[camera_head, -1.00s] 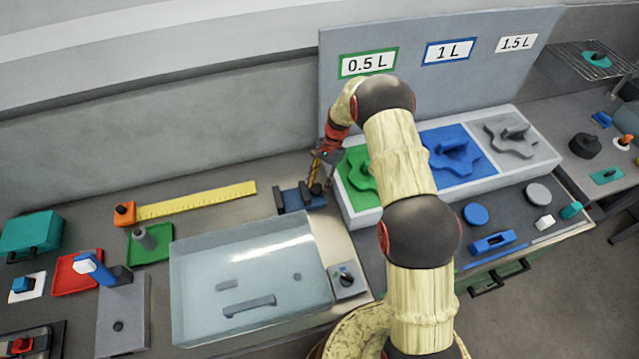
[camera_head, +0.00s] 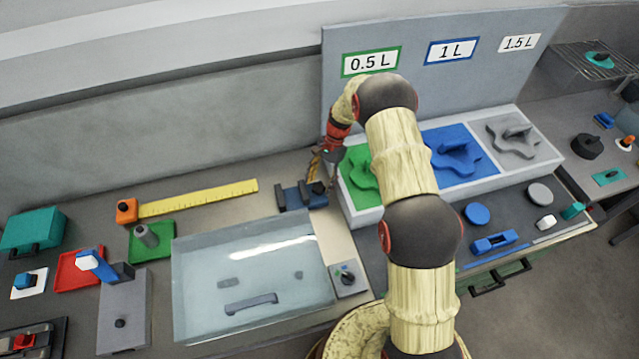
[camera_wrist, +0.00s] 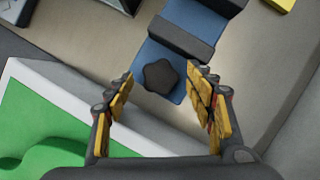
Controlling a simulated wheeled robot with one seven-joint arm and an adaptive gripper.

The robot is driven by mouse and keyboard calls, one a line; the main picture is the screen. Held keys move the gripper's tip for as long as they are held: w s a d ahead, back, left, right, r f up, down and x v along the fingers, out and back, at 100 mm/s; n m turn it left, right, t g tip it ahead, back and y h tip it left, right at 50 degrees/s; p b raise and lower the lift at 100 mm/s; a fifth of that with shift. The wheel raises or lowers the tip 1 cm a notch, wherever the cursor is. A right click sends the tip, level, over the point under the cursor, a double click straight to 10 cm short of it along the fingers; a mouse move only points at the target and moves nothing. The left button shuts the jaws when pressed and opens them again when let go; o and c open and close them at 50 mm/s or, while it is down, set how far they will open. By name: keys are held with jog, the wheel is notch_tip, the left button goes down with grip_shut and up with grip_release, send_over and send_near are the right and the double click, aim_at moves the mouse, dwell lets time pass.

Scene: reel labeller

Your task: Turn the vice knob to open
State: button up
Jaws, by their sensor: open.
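The blue vice (camera_head: 299,198) stands on the bench just left of the white tray, in the middle of the head view. In the wrist view its blue body (camera_wrist: 185,22) runs up from the centre, with dark jaws across it. The dark star-shaped vice knob (camera_wrist: 161,76) sits at its near end; in the head view it is small and partly hidden by my gripper. My gripper (camera_head: 325,175) is open above that end of the vice. In the wrist view its yellow-padded fingers (camera_wrist: 161,85) are apart on either side of the knob, with nothing visibly held.
The white tray (camera_head: 369,218) with green, blue and grey sections stands right beside the vice. A clear water tank (camera_head: 205,325) is in front, with a small switch box (camera_head: 349,280) at its right. A yellow ruler (camera_head: 200,198) lies to the left. A panel with volume labels (camera_head: 420,90) stands behind.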

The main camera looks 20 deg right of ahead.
jog(key=v, duration=1.1)
jog(key=shift+r, duration=0.3)
jog(key=shift+w, duration=0.1)
